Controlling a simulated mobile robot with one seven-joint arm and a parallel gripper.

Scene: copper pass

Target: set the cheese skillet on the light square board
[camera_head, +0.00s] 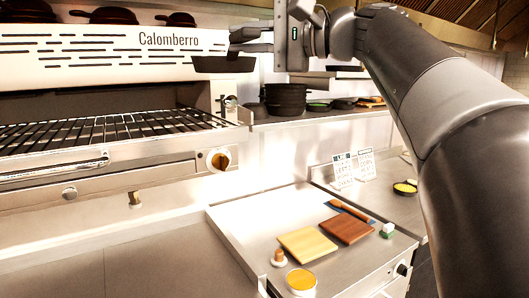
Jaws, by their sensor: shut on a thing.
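My gripper (240,46) is high up at the top middle, in front of the oven's right end. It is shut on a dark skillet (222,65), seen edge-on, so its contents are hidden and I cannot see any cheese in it. The skillet hangs level in the air, well above the counter. The light square board (307,245) lies flat and bare on the steel counter at the lower middle, far below my gripper.
A darker brown board (347,229) lies right beside the light one. A yellow-filled bowl (301,282), a small wooden-topped item (279,258) and a green-and-white block (387,231) stand close by. The oven (110,150) fills the left. Dark pots (286,99) stand on a shelf behind.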

